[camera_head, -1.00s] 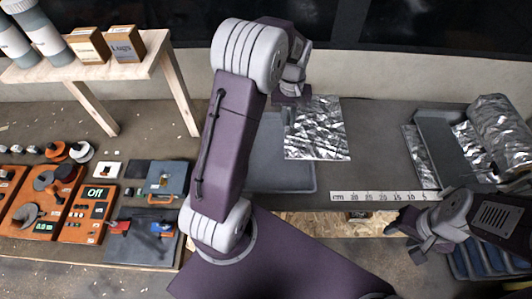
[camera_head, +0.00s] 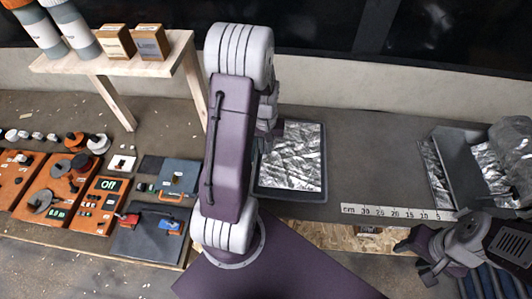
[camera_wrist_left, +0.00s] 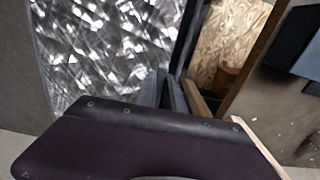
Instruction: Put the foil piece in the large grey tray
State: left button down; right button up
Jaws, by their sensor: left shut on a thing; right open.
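The foil piece (camera_head: 296,152) is a crinkled silver sheet inside the outline of the large grey tray (camera_head: 290,194), right of my left arm in the head view. I cannot tell whether it lies flat on the tray floor. It fills much of the left wrist view (camera_wrist_left: 100,45). My left gripper (camera_wrist_left: 165,92) is shut on the foil piece at its edge; in the head view my own arm mostly hides this gripper. The tray's left part is hidden too. My right gripper (camera_head: 415,258) is open and empty, in front of the bench edge.
A ruler strip (camera_head: 397,212) lies along the bench's front edge. A dark grey holder (camera_head: 462,165) with more foil and a foil roll (camera_head: 512,150) stand at the right. Orange switch panels (camera_head: 100,205) and a wooden shelf (camera_head: 115,62) stand left. The bench between tray and holder is clear.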

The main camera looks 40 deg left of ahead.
pick_arm(q)
jog(key=shift+f, duration=2)
jog(key=shift+f, duration=0.1)
jog(key=c, duration=1.7)
grip_release()
jog(key=shift+c, duration=0.2)
notch_tip(320, 180, up, 12)
jog(key=shift+r, duration=0.15)
jog(key=s+d+m, duration=0.3)
jog(key=d, duration=0.4)
jog(key=s+d+f+m+t, duration=0.1)
jog(key=s+d+m, duration=0.2)
jog(key=d, duration=0.4)
jog(key=shift+s+d+f, duration=0.15)
jog(key=shift+s+d, duration=0.2)
jog(key=shift+s, duration=0.1)
